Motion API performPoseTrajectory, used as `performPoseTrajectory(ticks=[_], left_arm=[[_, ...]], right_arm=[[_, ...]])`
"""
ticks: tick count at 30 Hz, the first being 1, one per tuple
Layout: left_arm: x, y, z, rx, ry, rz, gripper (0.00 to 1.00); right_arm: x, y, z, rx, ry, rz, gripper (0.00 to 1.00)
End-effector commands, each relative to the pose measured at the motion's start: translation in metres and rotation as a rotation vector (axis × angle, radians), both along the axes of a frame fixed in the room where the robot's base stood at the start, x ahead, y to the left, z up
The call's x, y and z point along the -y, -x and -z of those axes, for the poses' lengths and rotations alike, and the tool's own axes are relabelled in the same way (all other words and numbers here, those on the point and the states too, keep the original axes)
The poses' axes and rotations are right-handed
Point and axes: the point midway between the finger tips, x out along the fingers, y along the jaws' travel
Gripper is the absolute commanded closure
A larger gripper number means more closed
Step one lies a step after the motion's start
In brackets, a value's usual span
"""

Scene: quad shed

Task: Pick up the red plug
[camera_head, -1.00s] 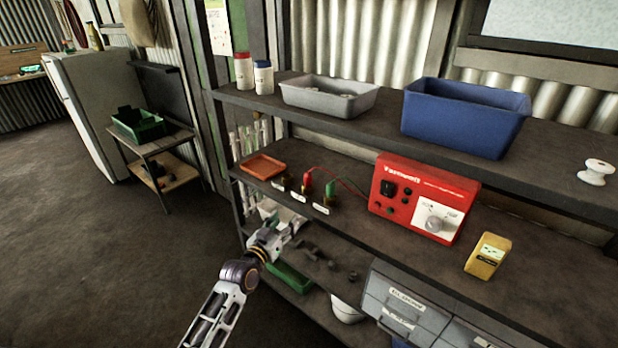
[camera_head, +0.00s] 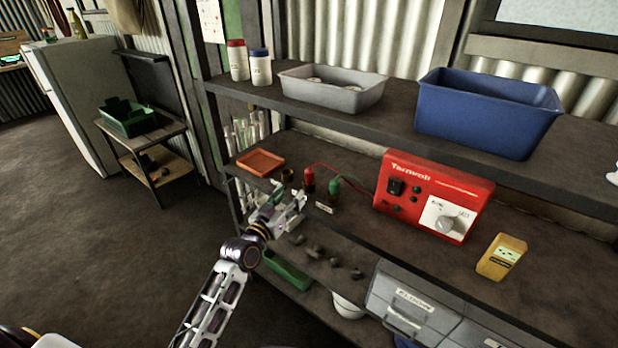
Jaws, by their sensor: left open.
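The red plug (camera_head: 308,177) stands upright on the middle shelf, with a red lead running from its top toward the red Tarnwell box (camera_head: 430,196). A green plug (camera_head: 333,188) stands just right of it with a green lead. A dark brass-coloured socket (camera_head: 287,175) is to its left. My left gripper (camera_head: 298,204) is open at the shelf's front edge, in front of and slightly below the red plug. It appears empty and apart from the plug. It hides part of the shelf edge and the labels there. My right gripper is not in view.
An orange tray (camera_head: 260,161) lies left of the plugs. A yellow meter (camera_head: 501,257) lies right of the box. The upper shelf (camera_head: 400,104) overhangs behind, holding a grey bin (camera_head: 333,90) and a blue bin (camera_head: 487,113). Grey drawers (camera_head: 413,304) stand below.

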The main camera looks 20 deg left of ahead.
Motion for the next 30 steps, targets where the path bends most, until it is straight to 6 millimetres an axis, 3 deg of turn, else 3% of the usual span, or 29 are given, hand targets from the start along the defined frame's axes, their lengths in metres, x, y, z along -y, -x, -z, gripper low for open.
performPoseTrajectory(ticks=[14,30], left_arm=[[0.001,0.0002,0.0013,0.007,-0.069,0.004,0.47],[0.0025,-0.0089,0.0005,0.009,-0.069,0.004,0.47]], right_arm=[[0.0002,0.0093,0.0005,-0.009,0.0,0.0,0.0],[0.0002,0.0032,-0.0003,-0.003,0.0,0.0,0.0]])
